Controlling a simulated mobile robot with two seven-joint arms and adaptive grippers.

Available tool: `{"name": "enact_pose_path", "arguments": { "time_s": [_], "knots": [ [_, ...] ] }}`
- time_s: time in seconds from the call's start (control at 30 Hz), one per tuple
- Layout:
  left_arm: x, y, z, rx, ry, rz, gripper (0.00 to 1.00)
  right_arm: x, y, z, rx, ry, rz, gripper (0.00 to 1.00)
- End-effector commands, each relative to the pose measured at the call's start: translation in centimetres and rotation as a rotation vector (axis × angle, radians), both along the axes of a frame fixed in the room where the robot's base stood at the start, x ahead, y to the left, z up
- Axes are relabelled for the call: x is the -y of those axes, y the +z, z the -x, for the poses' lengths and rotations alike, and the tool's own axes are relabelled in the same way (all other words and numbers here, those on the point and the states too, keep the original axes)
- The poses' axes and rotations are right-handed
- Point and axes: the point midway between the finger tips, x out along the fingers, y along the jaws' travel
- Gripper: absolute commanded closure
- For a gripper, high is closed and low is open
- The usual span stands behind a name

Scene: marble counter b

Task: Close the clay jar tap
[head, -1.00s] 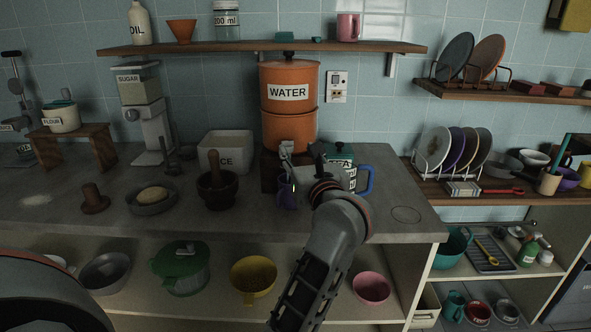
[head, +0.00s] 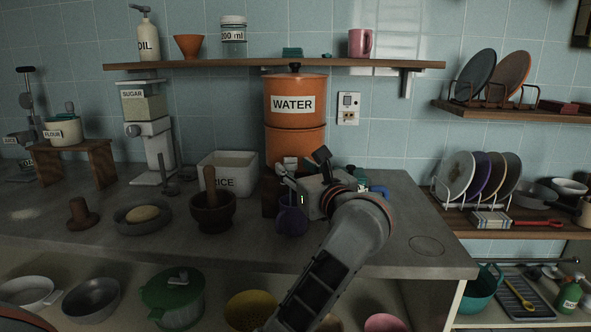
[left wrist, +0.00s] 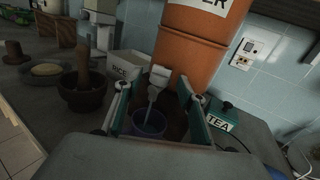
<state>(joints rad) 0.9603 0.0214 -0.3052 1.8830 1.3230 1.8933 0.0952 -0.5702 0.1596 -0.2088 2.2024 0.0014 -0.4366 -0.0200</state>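The orange clay jar (head: 295,135) labelled WATER stands at the back of the counter, on a dark support. Its pale tap (left wrist: 159,76) shows in the left wrist view, with a thin pale streak, seemingly water, running down into a purple cup (left wrist: 149,122). The cup also shows in the head view (head: 292,221). My left gripper (head: 297,182) is in front of the jar's base. In the left wrist view its two fingers (left wrist: 156,108) are apart, one on each side of the tap and cup; contact with the tap cannot be told. My right gripper is not in view.
The RICE container (head: 228,173) and a mortar with pestle (head: 212,210) stand left of the jar. The TEA box (left wrist: 222,118) is close to the right finger. A shelf (head: 240,64) crosses above the jar.

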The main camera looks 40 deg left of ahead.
Motion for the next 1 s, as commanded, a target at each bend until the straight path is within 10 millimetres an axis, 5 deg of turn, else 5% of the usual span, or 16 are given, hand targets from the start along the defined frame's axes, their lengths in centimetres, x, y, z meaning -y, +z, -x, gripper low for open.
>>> {"name": "enact_pose_path", "arguments": {
  "time_s": [0.43, 0.6, 1.0],
  "knots": [
    [-1.2, 0.0, -0.7, -0.001, 0.0, 0.001, 0.6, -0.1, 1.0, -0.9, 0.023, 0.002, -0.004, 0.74],
    [-1.2, 0.0, -0.7, -0.001, 0.0, 0.001, 0.98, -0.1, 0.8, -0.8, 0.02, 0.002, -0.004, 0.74],
    [-1.5, 0.1, -0.3, 0.001, -0.11, 0.004, 0.98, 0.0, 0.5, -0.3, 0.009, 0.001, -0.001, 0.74]
  ]
}}
